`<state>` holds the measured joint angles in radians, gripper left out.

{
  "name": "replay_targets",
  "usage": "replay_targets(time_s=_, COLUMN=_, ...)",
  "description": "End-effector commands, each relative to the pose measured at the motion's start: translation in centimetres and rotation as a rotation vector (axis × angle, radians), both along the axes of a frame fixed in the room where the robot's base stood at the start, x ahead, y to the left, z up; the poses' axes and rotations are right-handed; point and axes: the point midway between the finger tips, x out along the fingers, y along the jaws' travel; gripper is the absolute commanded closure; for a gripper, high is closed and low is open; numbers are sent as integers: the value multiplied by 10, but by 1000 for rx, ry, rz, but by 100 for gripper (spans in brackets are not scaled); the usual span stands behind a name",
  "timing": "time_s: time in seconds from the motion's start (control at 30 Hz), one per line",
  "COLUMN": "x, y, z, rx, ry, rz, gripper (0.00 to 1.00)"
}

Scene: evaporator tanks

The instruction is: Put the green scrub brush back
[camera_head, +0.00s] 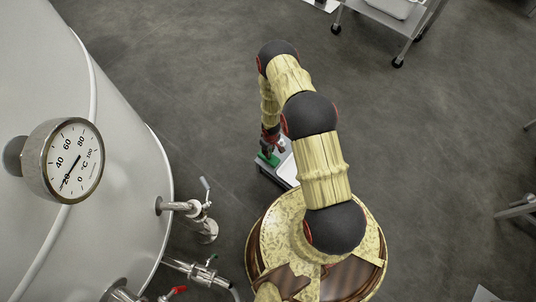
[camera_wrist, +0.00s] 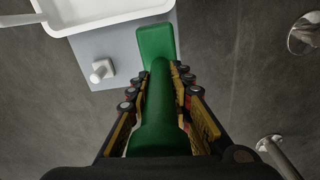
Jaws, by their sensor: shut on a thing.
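The green scrub brush (camera_wrist: 156,45) shows in the wrist view with its block head at the top and its thick handle running down between my fingers. My gripper (camera_wrist: 163,80) is shut around the handle, with one finger on each side. In the head view the brush (camera_head: 267,159) is a small green patch just below my gripper (camera_head: 271,143), over the edge of a small grey stand (camera_head: 264,168). The brush head overlaps the grey top (camera_wrist: 100,45) in the wrist view. I cannot tell whether it touches that top.
A white tray (camera_wrist: 75,24) lies on the grey top, with a small white fitting (camera_wrist: 102,70) beside it. The large tank with a dial gauge (camera_head: 75,160) and its valve pipes (camera_head: 190,207) stand at left. A wheeled cart (camera_head: 395,25) is at upper right. Open floor lies between.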

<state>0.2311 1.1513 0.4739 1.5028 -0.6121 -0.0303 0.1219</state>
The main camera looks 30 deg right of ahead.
Motion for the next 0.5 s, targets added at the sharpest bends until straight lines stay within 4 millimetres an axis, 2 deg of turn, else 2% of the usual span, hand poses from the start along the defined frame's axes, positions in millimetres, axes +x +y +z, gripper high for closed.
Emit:
replay_targets(time_s=0.3, x=7, y=2, z=-10, rx=0, ry=0, rz=2, gripper=100)
replay_targets(time_s=0.5, x=8, y=2, z=-40, rx=0, ry=0, rz=0, gripper=100)
